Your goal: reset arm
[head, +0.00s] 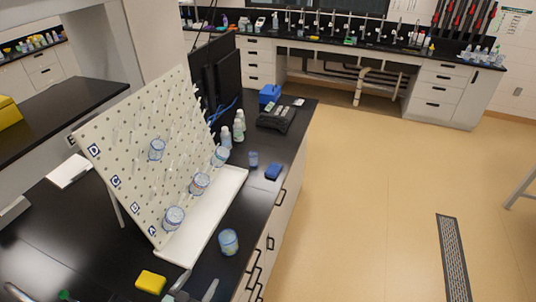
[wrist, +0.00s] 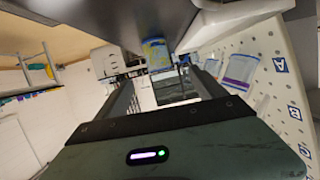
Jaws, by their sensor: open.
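My gripper (wrist: 160,82) is open in the wrist view, with its two fingers apart. A clear blue-tinted beaker (wrist: 157,54) shows beyond and between the fingertips; I cannot tell how far it is from them. In the head view a beaker (head: 229,242) stands on the black counter, right of the white tray. The pegboard (head: 122,140) leans over the tray and holds several beakers, among them one at upper left (head: 157,150) and one near the bottom (head: 174,218). The pegboard with letter labels also shows at right in the wrist view (wrist: 262,48).
A yellow sponge (head: 151,282) lies at the counter's front. The white tray (head: 222,208) runs under the pegboard. White bottles (head: 239,128), a small blue object (head: 273,171), a dark device (head: 277,117) and a blue box (head: 270,94) stand farther back. The floor at right is mostly clear.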

